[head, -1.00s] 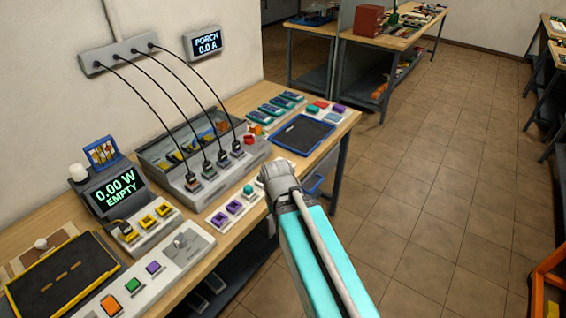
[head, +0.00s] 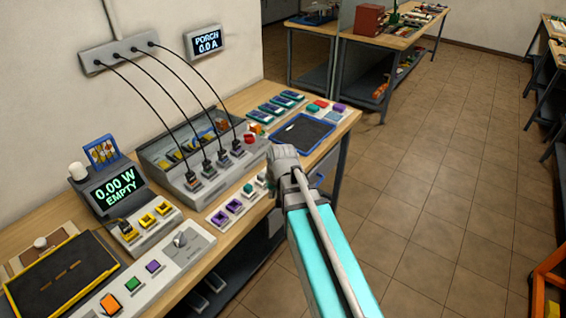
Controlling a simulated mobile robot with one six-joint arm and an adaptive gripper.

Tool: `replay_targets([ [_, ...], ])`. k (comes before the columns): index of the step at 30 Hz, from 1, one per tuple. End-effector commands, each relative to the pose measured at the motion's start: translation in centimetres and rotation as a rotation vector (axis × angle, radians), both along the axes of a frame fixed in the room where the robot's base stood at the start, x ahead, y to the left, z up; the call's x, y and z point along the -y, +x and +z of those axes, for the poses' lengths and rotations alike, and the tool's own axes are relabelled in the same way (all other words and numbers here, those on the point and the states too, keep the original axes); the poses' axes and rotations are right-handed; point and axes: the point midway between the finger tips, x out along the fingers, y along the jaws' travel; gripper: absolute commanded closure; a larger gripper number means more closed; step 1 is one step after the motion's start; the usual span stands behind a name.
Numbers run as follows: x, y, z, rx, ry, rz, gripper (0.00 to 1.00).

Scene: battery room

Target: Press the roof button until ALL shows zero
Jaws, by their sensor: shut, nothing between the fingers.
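The wall display (head: 206,41) reads PORCH 0.0 A. No display in view shows the word ALL. I cannot tell which button is the roof button, as no label is readable. An orange button (head: 111,304), a green button (head: 132,284) and a purple button (head: 153,266) sit on a pale panel (head: 200,244) at the front left, with a knob (head: 180,240). Another strip (head: 209,225) carries purple buttons (head: 233,205) and a teal button (head: 248,188).
A screen (head: 114,192) reads 0.00 W EMPTY. Several black cables run from a wall strip (head: 105,55) to a grey charger box (head: 184,183). The tiled floor (head: 430,190) at right is open.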

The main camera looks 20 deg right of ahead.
Motion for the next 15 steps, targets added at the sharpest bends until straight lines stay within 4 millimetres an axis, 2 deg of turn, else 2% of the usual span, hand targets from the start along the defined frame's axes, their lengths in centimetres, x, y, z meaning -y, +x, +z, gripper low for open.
replay_targets([
  [1, 0.6, 2.3, 0.0, 0.033, 0.018, -0.027, 1.0],
  [3, 1.3, 4.7, 0.2, 0.083, 0.045, -0.062, 1.0],
  [8, 3.1, 10.0, 0.8, 0.194, 0.108, -0.148, 1.0],
  [15, 6.7, 17.3, 2.2, 0.354, 0.198, -0.282, 1.0],
])
